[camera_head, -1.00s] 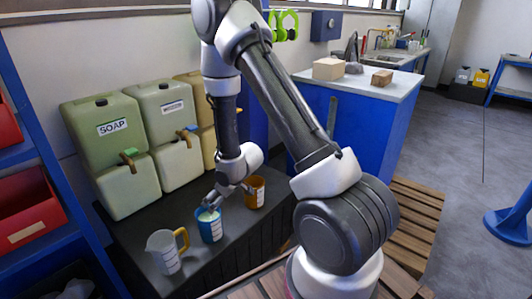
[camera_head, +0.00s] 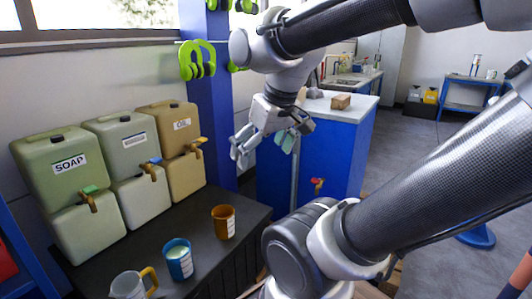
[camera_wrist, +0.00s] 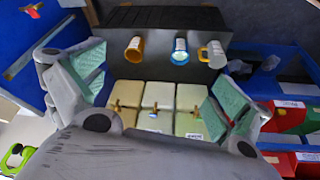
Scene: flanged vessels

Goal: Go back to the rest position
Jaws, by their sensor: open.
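My gripper (camera_head: 268,148) is raised in the air in front of the blue pillar, above and to the right of the dark bench. It is open and empty, and its green-padded fingers stand wide apart in the wrist view (camera_wrist: 158,92). On the bench stand a blue cup (camera_head: 179,262) with pale contents, an orange cup (camera_head: 223,222) and a clear jug (camera_head: 130,287) with a yellow handle. All three are upright and apart from my gripper. They also show at the top of the wrist view.
Soap and oil containers (camera_head: 70,165) with taps stand stacked along the wall behind the bench (camera_head: 120,245). Green ear defenders (camera_head: 197,60) hang on the blue pillar (camera_head: 222,110) near my gripper. A blue cabinet (camera_head: 335,150) with a wooden block (camera_head: 341,102) stands to the right.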

